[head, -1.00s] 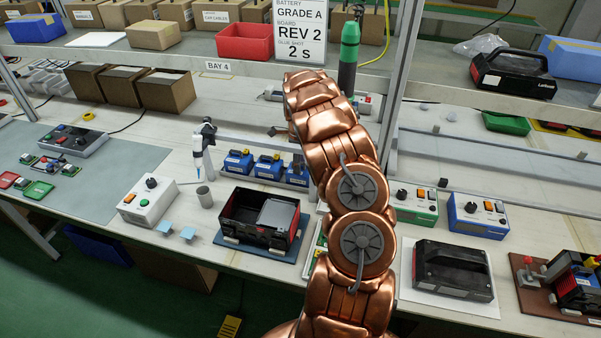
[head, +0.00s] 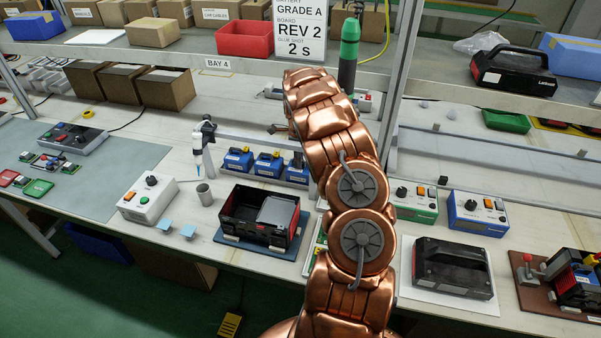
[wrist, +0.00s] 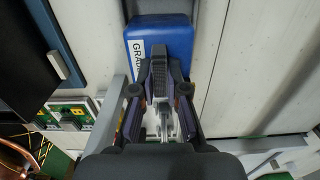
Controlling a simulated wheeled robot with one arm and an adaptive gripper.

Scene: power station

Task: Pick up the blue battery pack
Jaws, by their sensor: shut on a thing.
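Blue battery packs (head: 238,160) stand in a row at the back of the bench in the head view, the rightmost one (head: 297,172) close beside my copper arm. In the wrist view, one blue battery pack (wrist: 143,34) with a white grade label lies straight ahead of my gripper (wrist: 160,82). My gripper is shut on the dark upright handle of this pack. The fingers cover part of the pack. In the head view my arm hides the gripper, so which pack of the row it holds is hard to tell.
An open black and red case (head: 262,222) stands on a blue mat in front of the packs. A glue dispenser (head: 202,145) is to their left. Green (head: 415,204) and blue (head: 477,213) control boxes stand right of my arm. A shelf (head: 150,57) runs above.

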